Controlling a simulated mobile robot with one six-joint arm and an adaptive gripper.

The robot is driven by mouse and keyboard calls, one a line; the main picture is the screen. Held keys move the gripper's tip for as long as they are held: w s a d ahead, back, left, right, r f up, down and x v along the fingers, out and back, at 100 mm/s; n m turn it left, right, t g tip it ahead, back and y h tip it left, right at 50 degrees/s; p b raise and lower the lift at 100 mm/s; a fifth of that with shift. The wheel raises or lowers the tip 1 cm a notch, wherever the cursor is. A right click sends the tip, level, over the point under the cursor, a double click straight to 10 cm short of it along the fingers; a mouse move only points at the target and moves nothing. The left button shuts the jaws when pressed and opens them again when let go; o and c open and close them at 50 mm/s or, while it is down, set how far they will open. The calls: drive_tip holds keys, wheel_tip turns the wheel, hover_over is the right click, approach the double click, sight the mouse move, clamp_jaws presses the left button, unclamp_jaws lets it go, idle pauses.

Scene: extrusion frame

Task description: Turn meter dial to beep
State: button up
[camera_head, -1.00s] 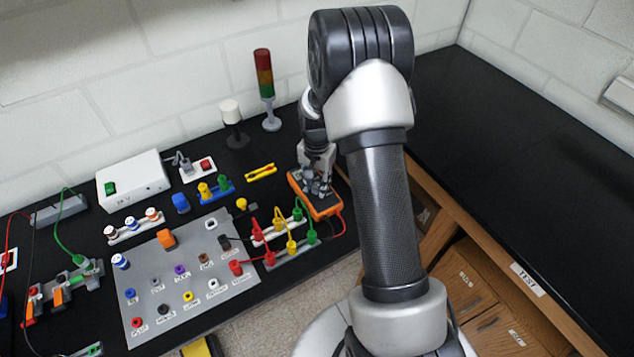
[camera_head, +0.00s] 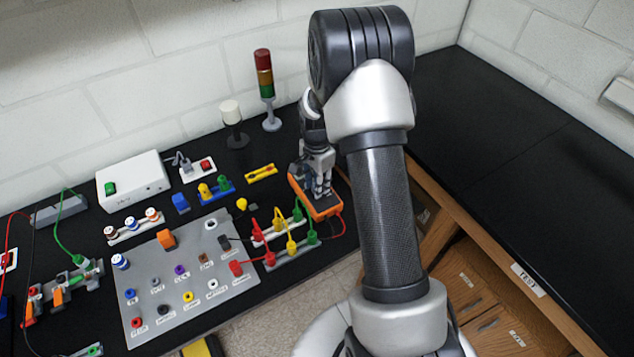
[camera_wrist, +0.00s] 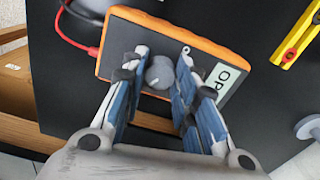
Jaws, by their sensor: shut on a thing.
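The meter (camera_head: 318,203) is an orange-edged box with a dark face, lying on the black bench in the head view. In the wrist view the meter (camera_wrist: 207,44) shows its dark face, a grey round dial (camera_wrist: 159,73) with a light pointer mark, and a white label reading "OP", partly covered by a finger. My gripper (camera_wrist: 160,80) is over the meter, its blue-padded fingers on either side of the dial and shut on it. In the head view my gripper (camera_head: 321,185) hides much of the meter's face.
A red lead (camera_wrist: 77,50) leaves the meter's side. Close by are sockets with yellow, green and red plugs (camera_head: 291,245), a yellow tool (camera_head: 261,173) and a signal tower (camera_head: 265,90). A grey panel (camera_head: 215,260) with coloured jacks lies to the left. The right bench is clear.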

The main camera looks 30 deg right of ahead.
drive_tip(key=o, duration=1.1)
drive_tip(key=shift+r, duration=0.15)
wheel_tip(320, 180, up, 12)
drive_tip(key=shift+f, duration=0.1)
